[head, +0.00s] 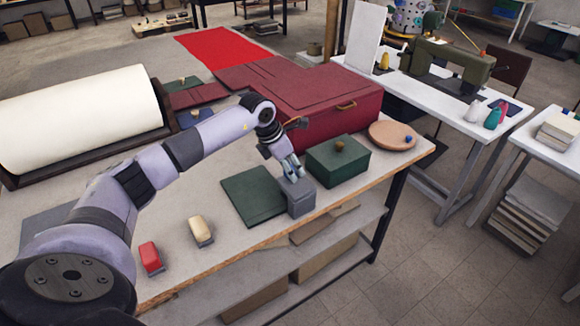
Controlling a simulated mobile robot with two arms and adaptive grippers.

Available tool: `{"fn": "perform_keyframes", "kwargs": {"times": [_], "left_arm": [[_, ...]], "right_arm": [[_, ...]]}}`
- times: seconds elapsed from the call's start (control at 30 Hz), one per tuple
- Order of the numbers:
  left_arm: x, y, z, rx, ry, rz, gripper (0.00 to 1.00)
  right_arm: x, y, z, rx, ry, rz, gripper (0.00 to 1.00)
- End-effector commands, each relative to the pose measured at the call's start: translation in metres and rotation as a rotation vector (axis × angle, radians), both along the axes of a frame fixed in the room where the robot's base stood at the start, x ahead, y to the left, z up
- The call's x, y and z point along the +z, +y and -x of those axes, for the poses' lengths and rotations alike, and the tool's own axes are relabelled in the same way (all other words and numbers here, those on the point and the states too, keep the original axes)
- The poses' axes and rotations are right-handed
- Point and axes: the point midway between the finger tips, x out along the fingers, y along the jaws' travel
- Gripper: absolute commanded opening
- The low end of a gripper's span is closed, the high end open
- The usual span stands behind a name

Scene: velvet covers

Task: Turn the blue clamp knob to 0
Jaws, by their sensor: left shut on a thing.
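A grey block-like clamp (301,197) stands upright at the front edge of the workbench, beside a flat dark green cover. My left gripper (292,170) reaches down from the upper left onto the top of this grey block. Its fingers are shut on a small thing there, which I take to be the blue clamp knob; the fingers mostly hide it. Any scale or number marks are hidden or too small to read. My right gripper is not in view.
A dark green box (337,162) with a brass knob stands close right of the gripper. A large red case (320,105) is behind. The green cover (252,196) lies left. A round pinkish board (393,134) is at the right; red (151,257) and cream (200,232) blocks sit at front left.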

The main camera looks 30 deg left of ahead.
Motion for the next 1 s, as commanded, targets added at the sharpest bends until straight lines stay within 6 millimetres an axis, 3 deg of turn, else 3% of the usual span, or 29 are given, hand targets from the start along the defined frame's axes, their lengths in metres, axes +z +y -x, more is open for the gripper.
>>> {"fn": "perform_keyframes", "kwargs": {"times": [0.37,1.0], "left_arm": [[-0.001,-0.001,0.000,0.171,-0.003,-0.002,0.11],[-0.001,-0.004,-0.001,0.697,-0.004,0.000,0.11]], "right_arm": [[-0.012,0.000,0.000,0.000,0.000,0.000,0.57],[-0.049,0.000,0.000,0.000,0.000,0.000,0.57]]}}
